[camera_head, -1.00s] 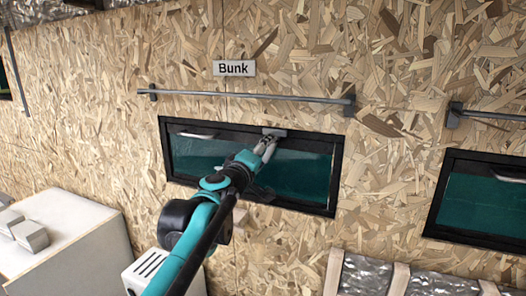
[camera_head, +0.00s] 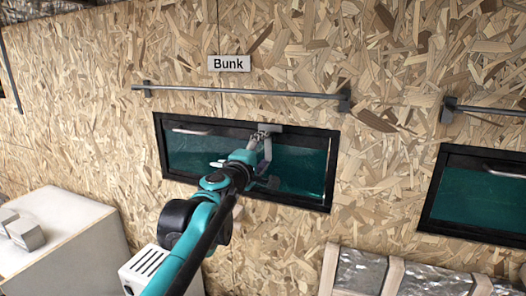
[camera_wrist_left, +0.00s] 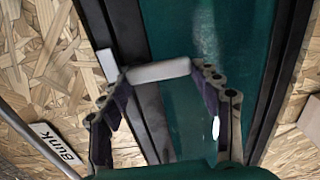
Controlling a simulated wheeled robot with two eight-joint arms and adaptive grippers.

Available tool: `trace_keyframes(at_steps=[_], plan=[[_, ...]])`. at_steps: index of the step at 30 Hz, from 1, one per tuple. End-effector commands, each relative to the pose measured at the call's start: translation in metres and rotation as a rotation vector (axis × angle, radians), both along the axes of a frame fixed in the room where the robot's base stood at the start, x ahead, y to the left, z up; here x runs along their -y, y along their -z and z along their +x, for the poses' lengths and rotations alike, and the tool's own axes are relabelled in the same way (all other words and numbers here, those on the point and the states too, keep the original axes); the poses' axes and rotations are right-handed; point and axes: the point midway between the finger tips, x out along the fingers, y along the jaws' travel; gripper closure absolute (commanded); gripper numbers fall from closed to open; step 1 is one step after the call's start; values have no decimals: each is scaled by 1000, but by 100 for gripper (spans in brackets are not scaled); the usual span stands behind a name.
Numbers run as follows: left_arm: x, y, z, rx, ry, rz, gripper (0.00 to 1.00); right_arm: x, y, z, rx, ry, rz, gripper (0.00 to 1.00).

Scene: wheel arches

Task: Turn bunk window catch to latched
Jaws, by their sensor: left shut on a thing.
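The bunk window (camera_head: 310,170) is a dark-framed teal pane under the "Bunk" sign (camera_head: 228,63). Its grey catch (camera_head: 271,128) sits on the top edge of the frame. My left gripper (camera_head: 260,138) reaches up to the catch from below, in front of the pane. In the left wrist view, a light grey bar of the catch (camera_wrist_left: 158,71) spans between the two fingertips of my left gripper (camera_wrist_left: 160,82), which are shut on it. The fingers hide part of the catch in the head view, so its exact angle is hard to tell. My right gripper is out of view.
A grey rail (camera_head: 240,93) runs along the wall just above the window. Another dark-framed window (camera_head: 433,190) is at the right. A white cabinet (camera_head: 60,235) stands at the lower left, with a white slotted box (camera_head: 148,268) beside it.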

Motion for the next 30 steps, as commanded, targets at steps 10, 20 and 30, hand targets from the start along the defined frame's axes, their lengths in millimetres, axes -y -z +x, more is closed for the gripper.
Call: trace_keyframes(at_steps=[10,20,30], plan=[[0,0,0,-1,0,-2,16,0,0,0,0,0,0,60],[-1,0,-3,0,0,-1,16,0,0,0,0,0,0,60],[-24,0,-57,0,-1,-1,16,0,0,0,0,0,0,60]])
